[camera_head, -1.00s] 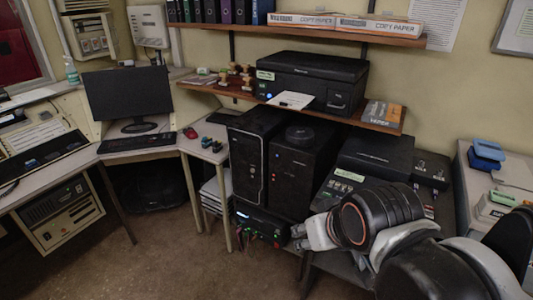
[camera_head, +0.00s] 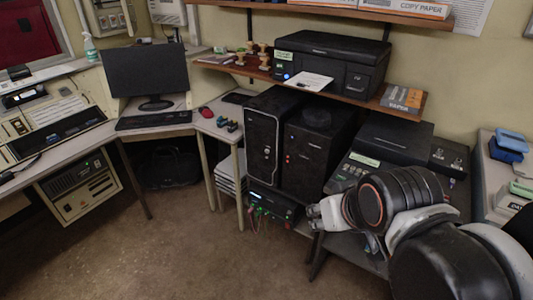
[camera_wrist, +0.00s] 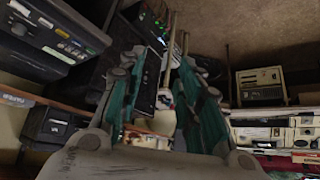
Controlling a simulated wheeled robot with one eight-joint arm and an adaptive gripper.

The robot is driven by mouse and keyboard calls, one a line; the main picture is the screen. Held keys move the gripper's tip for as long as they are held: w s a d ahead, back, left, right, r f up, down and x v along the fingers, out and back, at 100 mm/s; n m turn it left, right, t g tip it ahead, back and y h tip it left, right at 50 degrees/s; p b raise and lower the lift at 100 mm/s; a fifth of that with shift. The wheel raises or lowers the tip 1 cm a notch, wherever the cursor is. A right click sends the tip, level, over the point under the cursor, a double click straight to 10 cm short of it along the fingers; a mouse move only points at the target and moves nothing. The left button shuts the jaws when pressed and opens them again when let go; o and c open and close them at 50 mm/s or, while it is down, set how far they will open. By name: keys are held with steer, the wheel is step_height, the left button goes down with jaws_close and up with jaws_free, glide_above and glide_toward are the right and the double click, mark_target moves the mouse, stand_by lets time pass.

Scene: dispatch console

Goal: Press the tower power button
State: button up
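Two black computer towers stand side by side in the head view: a left tower with silver edge trim (camera_head: 263,145) and a right tower (camera_head: 303,158) with a round dark object on top. Small light and red marks show on their fronts, but I cannot tell which is a power button. My gripper (camera_head: 320,215) is in front of and below the right tower, apart from both. In the wrist view my gripper (camera_wrist: 160,62) has its two teal-padded fingers spread with a gap between them. A dark tower front (camera_wrist: 146,88) shows beyond the gap.
A box with green and red leads (camera_head: 275,207) sits below the towers. A black device with buttons (camera_head: 368,160) is right of them, near my arm. A shelf with a printer (camera_head: 335,62) overhangs behind. A desk with a monitor (camera_head: 146,72) stands left. The front floor is clear.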

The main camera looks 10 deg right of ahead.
jaws_close()
stand_by(1.0)
